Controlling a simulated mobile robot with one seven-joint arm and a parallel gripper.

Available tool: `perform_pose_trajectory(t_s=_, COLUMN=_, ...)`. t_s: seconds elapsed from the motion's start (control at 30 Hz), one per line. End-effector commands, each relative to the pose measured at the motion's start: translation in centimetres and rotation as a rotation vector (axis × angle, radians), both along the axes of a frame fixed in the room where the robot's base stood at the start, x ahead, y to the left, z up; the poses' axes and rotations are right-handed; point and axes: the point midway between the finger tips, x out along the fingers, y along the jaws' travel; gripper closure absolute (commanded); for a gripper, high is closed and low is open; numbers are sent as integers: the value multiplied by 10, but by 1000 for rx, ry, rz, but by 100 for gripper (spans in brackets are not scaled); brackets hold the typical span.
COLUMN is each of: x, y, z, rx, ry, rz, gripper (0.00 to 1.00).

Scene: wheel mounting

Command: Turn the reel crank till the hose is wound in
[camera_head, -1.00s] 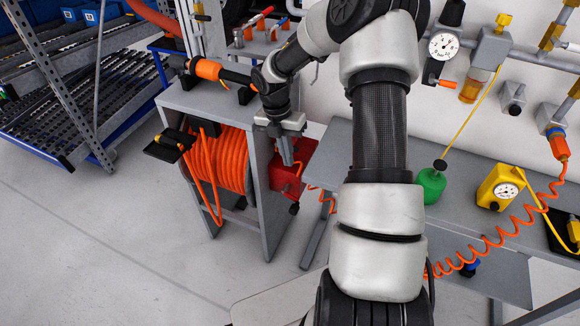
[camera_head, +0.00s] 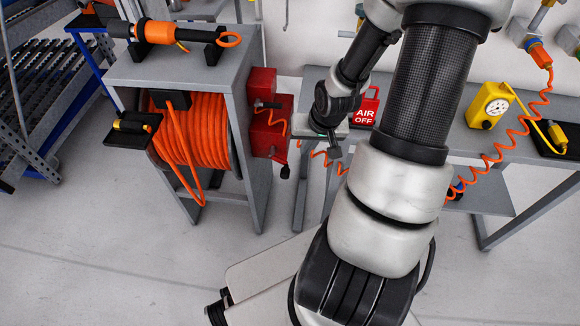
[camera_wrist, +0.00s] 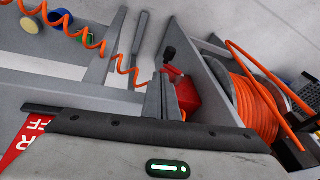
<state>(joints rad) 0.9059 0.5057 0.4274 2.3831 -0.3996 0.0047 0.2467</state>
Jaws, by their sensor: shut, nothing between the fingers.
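The orange hose (camera_head: 205,140) is wound in thick coils on the reel inside a grey stand, with a loose length hanging down in front. Red parts (camera_head: 264,125) are on the stand's right side, and a small red crank with a black handle (camera_head: 285,172) hangs low there. In the wrist view the black handle (camera_wrist: 169,53), a red part (camera_wrist: 185,92) and the hose coils (camera_wrist: 255,105) show beyond the fingers. My gripper (camera_head: 335,152) is shut and empty, to the right of the crank and apart from it; its fingers (camera_wrist: 160,97) also show in the wrist view.
A grey bench (camera_head: 480,152) stands on the right with a yellow gauge box (camera_head: 489,105) and a red "AIR OFF" tag (camera_head: 366,112). An orange coiled hose (camera_head: 490,160) hangs across its front. An orange-and-black tool (camera_head: 160,33) lies on the stand. Floor in front is clear.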

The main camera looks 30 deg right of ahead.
Motion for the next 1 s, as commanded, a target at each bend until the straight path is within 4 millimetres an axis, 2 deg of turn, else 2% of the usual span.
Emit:
perform_pose_trajectory(t_s=0.1, x=-6, y=-3, z=-3, rx=39, ry=-21, rz=-124, gripper=100)
perform_pose_trajectory(t_s=0.27, x=-3, y=-2, z=-16, rx=50, ry=-26, rz=-153, gripper=100)
perform_pose_trajectory(t_s=0.7, x=30, y=0, z=-100, rx=48, ry=-24, rz=-147, gripper=100)
perform_pose_trajectory(t_s=0.8, x=36, y=8, z=-113, rx=47, ry=-24, rz=-143, gripper=100)
perform_pose_trajectory(t_s=1.0, x=42, y=17, z=-126, rx=47, ry=-25, rz=-147, gripper=100)
